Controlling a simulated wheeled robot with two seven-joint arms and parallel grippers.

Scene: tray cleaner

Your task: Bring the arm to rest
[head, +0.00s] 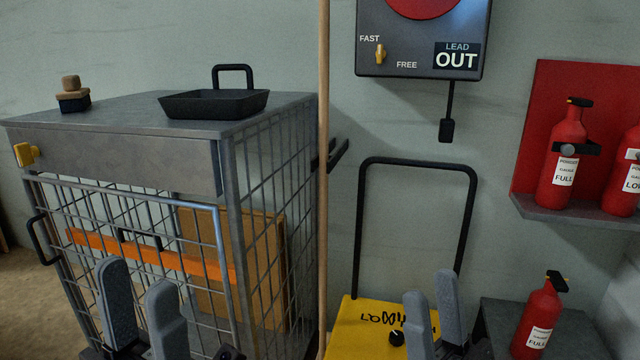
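My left gripper (138,282) is at the bottom left, fingers pointing up, in front of the wire cage cart (228,245). A gap shows between its two grey fingers, and nothing is between them. My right gripper (431,290) is at the bottom right of centre, in front of the yellow box (360,318) with the black handle. Its fingers are also apart and empty. Most of both arms is out of view.
A black tray (212,104) and a small wood-topped block (72,97) rest on the cart top. A vertical pole (323,170) stands between my grippers. Red extinguishers (563,165) stand on the right wall shelf; another (538,318) stands lower. A grey control box (415,50) hangs above.

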